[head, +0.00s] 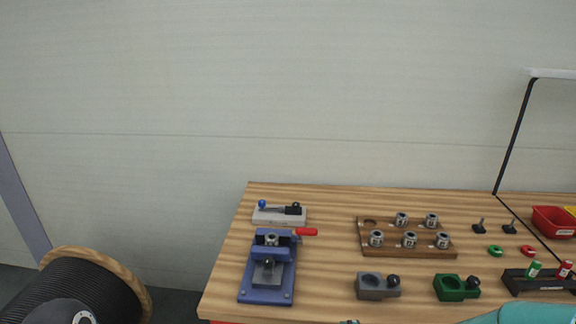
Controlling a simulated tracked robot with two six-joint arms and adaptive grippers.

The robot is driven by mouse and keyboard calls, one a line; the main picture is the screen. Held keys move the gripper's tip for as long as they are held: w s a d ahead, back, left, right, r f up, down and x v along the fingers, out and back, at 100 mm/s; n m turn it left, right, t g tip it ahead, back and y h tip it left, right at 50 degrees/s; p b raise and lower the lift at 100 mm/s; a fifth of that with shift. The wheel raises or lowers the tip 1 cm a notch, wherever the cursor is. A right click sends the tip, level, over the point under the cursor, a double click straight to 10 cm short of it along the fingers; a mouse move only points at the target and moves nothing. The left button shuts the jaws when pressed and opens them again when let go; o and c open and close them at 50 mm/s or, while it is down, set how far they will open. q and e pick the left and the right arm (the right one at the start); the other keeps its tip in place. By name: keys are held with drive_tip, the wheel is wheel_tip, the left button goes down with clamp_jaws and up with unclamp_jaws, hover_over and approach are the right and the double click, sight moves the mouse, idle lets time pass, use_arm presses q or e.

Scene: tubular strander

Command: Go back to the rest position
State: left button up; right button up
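Neither of my grippers can be made out in the head view. A teal rounded part, likely of my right arm, shows at the bottom right edge, in front of the workbench (330,290). A grey rounded part shows at the bottom left corner in front of the cable reel (95,285); I cannot tell if it is mine.
On the bench stand a blue fixture (266,285) with a red handle, a pale clamp block (279,216), a wooden tray (400,250) with several metal dies, a grey holder (370,286), a green holder (449,288), a black rack (520,284) and a red bin (552,221).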

drive_tip(key=s+a+f+m+g+y, duration=0.1)
drive_tip(key=s+f+m+g, duration=0.6)
drive_tip(key=s+f+m, duration=1.3)
drive_tip(key=shift+s, duration=0.3)
drive_tip(key=shift+f, duration=0.1)
